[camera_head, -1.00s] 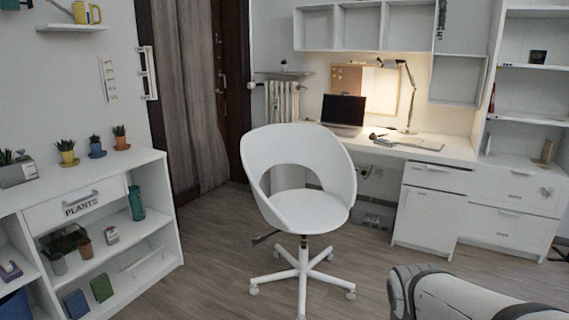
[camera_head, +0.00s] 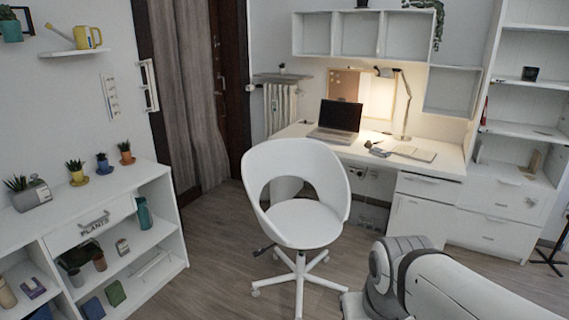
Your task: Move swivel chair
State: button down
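The white swivel chair (camera_head: 301,219) stands upright on the wood floor in the middle of the view, on a wheeled star base. It has a curved shell back with an opening above the seat. It stands in front of the white desk (camera_head: 443,167), apart from it. My arm reaches in from the lower right, with a rounded white and grey link near the chair's base. My gripper is outside the view, so its state is hidden.
A white shelf unit (camera_head: 158,199) with potted plants stands at left. The desk bears a laptop (camera_head: 338,118) and a lit lamp (camera_head: 404,100). White drawers and a tall bookshelf (camera_head: 525,82) stand at right. Bare floor (camera_head: 215,262) lies between the shelf unit and chair.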

aim_at(300, 270)
jog(key=u, duration=0.05)
jog(key=k, duration=1.2)
jog(key=z, duration=0.7)
jog(key=i, duration=2.85)
jog(key=u, duration=0.9)
jog(key=k, duration=0.85)
jog(key=u, duration=0.15)
jog(key=i, duration=0.65)
jog(key=z, duration=0.05)
